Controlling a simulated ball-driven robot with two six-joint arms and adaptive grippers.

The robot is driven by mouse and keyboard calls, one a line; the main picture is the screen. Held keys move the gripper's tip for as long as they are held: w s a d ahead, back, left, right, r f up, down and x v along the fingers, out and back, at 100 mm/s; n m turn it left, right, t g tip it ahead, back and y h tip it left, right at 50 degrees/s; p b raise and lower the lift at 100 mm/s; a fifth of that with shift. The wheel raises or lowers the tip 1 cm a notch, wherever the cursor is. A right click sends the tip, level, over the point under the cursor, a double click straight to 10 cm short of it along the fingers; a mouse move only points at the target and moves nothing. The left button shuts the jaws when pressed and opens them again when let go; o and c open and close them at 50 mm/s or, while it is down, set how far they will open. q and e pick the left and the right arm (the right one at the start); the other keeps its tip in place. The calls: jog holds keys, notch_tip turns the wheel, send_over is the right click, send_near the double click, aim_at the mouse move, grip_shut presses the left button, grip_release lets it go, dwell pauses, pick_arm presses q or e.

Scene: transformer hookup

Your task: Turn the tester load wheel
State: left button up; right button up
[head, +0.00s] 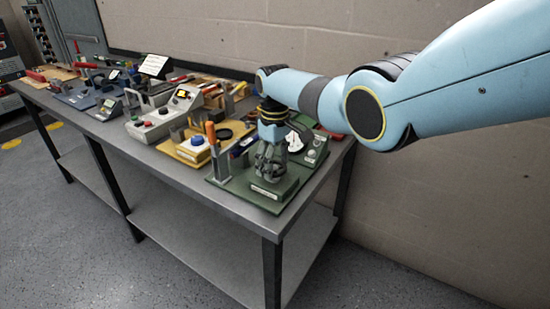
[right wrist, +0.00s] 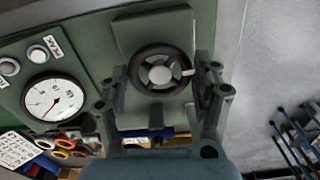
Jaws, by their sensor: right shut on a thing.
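The load wheel (right wrist: 138,82) is a black ring with a grey hub and a small pale handle or mark at its right side. It sits on the green tester (right wrist: 125,35), which also shows in the head view (head: 276,206) at the near end of the bench. My right gripper (right wrist: 163,88) reaches down over the wheel, with a finger at each side of its rim, and is shut on it. In the head view my right gripper (head: 269,165) hides most of the wheel. A round white dial (right wrist: 53,99) with a red needle is left of the wheel. My left gripper is not in view.
The grey metal bench (head: 243,222) carries several other stations. A grey console (head: 157,122) is farther left. The floor in front is clear; a wall stands behind.

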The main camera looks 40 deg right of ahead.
jog(key=m+p, duration=0.1)
jog(key=m, duration=0.2)
jog(key=shift+m, duration=0.4)
jog(key=shift+a+m+p, duration=0.15)
jog(key=shift+m+p, duration=0.15)
jog(key=shift+m, duration=1.9)
jog(key=o, duration=1.2)
jog(key=shift+o, duration=0.2)
notch_tip(320, 180, up, 12)
